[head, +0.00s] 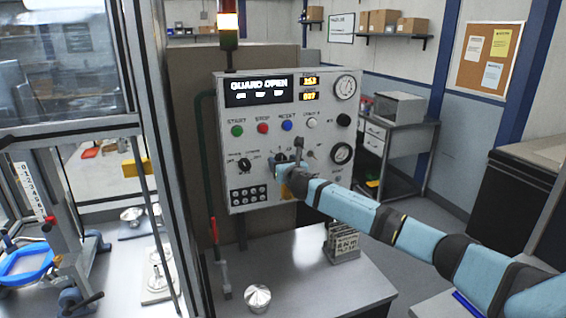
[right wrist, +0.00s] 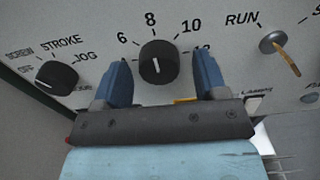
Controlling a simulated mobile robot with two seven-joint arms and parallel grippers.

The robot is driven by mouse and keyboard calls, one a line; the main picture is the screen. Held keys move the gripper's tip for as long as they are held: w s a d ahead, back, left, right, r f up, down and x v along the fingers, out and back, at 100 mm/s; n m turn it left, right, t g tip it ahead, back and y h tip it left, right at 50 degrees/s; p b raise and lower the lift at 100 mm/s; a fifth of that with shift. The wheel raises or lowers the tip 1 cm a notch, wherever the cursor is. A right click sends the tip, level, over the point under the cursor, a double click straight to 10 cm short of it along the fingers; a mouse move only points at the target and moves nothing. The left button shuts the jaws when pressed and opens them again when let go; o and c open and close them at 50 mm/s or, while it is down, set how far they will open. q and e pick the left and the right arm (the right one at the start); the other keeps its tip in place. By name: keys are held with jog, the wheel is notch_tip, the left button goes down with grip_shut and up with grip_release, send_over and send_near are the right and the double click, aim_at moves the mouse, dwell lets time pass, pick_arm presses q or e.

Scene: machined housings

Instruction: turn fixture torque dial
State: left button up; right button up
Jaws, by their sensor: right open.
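The torque dial (right wrist: 158,62) is a round black knob with a white line, on the grey control panel (head: 262,198). The numbers 6, 8 and 10 are printed around it, with another number partly hidden at right. The white line shows on its lower half in the right wrist view. My right gripper (right wrist: 163,82) is open, with one blue finger at each side of the dial and a visible gap on both sides. In the head view my right gripper (head: 288,168) is at the panel's lower middle and partly hides the dial area. My left gripper is not in view.
A black mode knob (right wrist: 57,78) is left of the dial, and a key switch (right wrist: 273,40) marked RUN is at right. Coloured buttons (head: 263,128) and a "GUARD OPEN" display (head: 259,88) sit above. A metal part (head: 257,298) stands on the bench below.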

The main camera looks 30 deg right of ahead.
jog(key=c, duration=0.9)
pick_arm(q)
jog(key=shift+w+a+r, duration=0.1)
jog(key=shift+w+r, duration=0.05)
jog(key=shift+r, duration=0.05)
pick_arm(e)
jog(key=shift+m, duration=0.3)
pick_arm(q)
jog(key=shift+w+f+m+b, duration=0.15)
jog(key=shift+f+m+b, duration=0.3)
jog(key=shift+b, duration=0.6)
pick_arm(e)
jog(key=shift+a+m, duration=0.15)
jog(key=shift+m, duration=8.45)
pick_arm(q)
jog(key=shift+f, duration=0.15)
